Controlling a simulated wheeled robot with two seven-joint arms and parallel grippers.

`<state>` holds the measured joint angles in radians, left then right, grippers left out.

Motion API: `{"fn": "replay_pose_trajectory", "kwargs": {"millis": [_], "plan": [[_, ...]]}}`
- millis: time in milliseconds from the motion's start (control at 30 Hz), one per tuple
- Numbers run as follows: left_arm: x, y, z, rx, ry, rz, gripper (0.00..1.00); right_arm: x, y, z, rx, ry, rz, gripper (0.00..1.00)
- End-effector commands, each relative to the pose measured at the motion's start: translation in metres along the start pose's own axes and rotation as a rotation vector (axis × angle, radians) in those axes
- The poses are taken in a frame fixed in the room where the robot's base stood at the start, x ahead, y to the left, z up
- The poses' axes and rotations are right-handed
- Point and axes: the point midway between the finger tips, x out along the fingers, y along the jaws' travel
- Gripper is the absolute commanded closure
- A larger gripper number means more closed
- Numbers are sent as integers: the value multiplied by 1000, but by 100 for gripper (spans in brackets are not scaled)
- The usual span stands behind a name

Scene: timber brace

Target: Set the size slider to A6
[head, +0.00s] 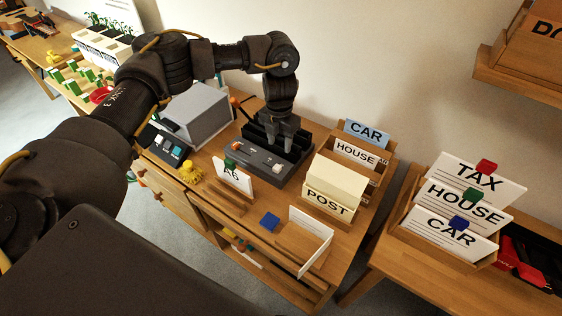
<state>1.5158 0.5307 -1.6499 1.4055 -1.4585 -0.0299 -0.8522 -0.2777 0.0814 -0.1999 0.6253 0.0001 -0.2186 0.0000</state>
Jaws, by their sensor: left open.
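A dark grey desktop device (256,158) stands on the middle desk. Its sloped front panel carries a small orange-and-white piece (237,145) at the left and a pale block (277,168) at the right. Small markings lie between them, too small to read, so I cannot tell the slider's setting. A white card reading A6 (233,180), with a green clip, stands in front of the device and partly covers it. My left gripper (285,148) points down over the device's right rear part. It is open, and I cannot tell whether it touches anything. My right gripper is out of view.
A grey box-shaped machine (196,115) stands left of the device. A wooden sorter (355,160) with CAR, HOUSE and POST labels stands to its right. A blue block (269,221) and a white upright panel (312,238) are near the front. A yellow object (190,173) sits left.

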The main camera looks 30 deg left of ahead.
Motion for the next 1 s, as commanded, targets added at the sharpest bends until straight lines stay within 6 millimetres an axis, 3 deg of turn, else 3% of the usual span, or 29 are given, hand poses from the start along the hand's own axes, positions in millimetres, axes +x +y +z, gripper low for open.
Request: {"fn": "replay_pose_trajectory", "kwargs": {"millis": [133, 267, 600, 800, 1000], "plan": [[5, 8, -6, -16, 2, -2, 56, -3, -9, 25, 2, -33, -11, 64], [23, 11, -9, -24, 4, -3, 56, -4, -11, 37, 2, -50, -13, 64], [86, 9, -8, -21, 4, -2, 56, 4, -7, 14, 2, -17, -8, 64], [104, 8, -6, -20, 0, -2, 56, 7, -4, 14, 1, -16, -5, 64], [108, 9, -6, -17, 0, -1, 56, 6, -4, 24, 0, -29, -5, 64]]}}
